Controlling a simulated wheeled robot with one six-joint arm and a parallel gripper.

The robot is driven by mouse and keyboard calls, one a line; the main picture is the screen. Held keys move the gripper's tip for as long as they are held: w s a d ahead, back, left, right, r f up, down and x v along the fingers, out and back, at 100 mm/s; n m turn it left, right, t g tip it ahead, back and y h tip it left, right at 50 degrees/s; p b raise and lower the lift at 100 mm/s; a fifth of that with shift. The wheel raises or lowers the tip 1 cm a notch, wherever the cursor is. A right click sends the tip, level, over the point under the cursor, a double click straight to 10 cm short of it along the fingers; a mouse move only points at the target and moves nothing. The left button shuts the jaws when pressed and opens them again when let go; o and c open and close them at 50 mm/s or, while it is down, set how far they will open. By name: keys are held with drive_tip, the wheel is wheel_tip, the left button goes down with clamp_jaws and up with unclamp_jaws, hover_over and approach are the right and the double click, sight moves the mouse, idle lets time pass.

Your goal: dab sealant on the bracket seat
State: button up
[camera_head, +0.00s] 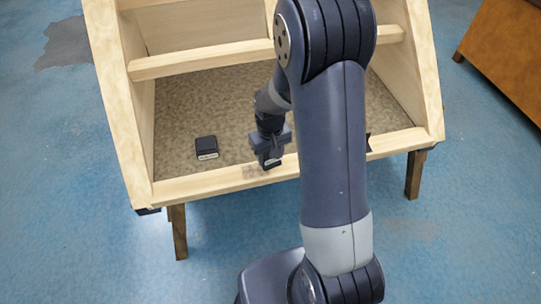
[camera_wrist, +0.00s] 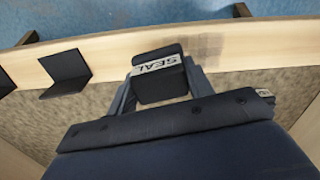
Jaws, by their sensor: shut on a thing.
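My gripper (camera_head: 270,156) is shut on a dark block with a white band reading SEAL (camera_wrist: 160,76). The block is between the two fingers, over the inner edge of the front wooden rail (camera_wrist: 110,55). A faint grey smudged patch (camera_wrist: 203,48) shows on the rail, just right of the block in the wrist view. A black angled bracket (camera_wrist: 66,72) stands at the rail's inner edge to the left in that view. I cannot tell whether the block touches the wood. Which spot is the bracket seat is not marked.
Another dark block with a pale label (camera_head: 206,148) rests on the speckled panel (camera_head: 180,115) inside the wooden frame. A crossbar (camera_head: 200,58) spans the frame behind my gripper. Another black piece (camera_wrist: 5,84) is cut off at the wrist view's left edge. Blue floor surrounds the frame.

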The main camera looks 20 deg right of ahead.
drive_tip(key=shift+r+p, duration=1.8)
drive_tip(key=shift+r, duration=0.95)
